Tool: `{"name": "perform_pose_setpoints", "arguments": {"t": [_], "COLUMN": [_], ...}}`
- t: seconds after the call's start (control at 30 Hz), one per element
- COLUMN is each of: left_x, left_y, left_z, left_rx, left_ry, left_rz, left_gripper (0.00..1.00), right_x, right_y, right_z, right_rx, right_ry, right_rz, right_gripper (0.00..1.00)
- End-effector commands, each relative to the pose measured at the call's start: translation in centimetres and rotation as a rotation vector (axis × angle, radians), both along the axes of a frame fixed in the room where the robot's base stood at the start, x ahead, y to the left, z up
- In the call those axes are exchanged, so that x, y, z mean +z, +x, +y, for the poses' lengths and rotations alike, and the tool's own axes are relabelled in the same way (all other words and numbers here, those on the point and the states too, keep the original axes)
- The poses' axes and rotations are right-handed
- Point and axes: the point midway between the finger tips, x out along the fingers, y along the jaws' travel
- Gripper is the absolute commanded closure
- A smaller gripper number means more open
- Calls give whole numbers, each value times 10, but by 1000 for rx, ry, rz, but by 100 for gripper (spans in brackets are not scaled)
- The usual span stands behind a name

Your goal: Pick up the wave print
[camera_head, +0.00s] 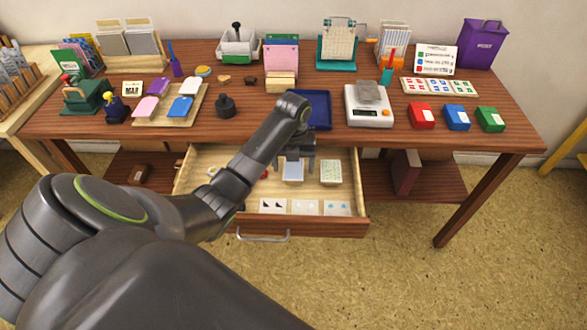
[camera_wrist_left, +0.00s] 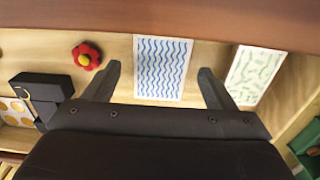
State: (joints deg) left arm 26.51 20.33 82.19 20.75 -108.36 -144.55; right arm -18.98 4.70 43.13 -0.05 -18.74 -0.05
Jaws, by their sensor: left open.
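The wave print (camera_wrist_left: 163,68) is a white sheet with blue wavy lines, lying in the open wooden drawer. In the head view the wave print (camera_head: 292,172) shows partly, below my gripper. My left gripper (camera_head: 295,155) reaches down over the drawer. In the left wrist view the open fingers of the left gripper (camera_wrist_left: 161,72) stand one on each side of the wave print, with gaps on both sides. Nothing is held. I cannot tell how far the fingertips are above the print. My right gripper is not in view.
A green-patterned print (camera_head: 331,172) lies to the right in the drawer (camera_head: 297,223), and a red flower (camera_wrist_left: 86,56) to the left. Several small cards (camera_head: 305,207) line the drawer's front. The crowded table (camera_head: 335,131) overhangs the back, with a blue tray (camera_head: 318,108) near its edge.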

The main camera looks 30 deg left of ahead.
Motion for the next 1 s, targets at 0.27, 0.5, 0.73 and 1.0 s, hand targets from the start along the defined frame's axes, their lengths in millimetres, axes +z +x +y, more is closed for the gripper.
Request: {"name": "perform_pose_setpoints", "arguments": {"t": [0.27, 0.5, 0.73, 1.0], "left_x": [0, 0, 1, 60], "left_y": [0, 0, 1, 1], "left_z": [0, 0, 0, 0], "left_rx": [0, 0, 0, 0], "left_ry": [0, 0, 0, 1], "left_rz": [0, 0, -2, -4], "left_gripper": [56, 70, 70, 70], "right_x": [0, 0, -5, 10], "right_y": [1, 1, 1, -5], "right_z": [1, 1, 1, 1], "right_rx": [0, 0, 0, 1], "right_ry": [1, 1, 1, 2], "right_rz": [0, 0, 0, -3], "right_gripper": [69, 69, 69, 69]}}
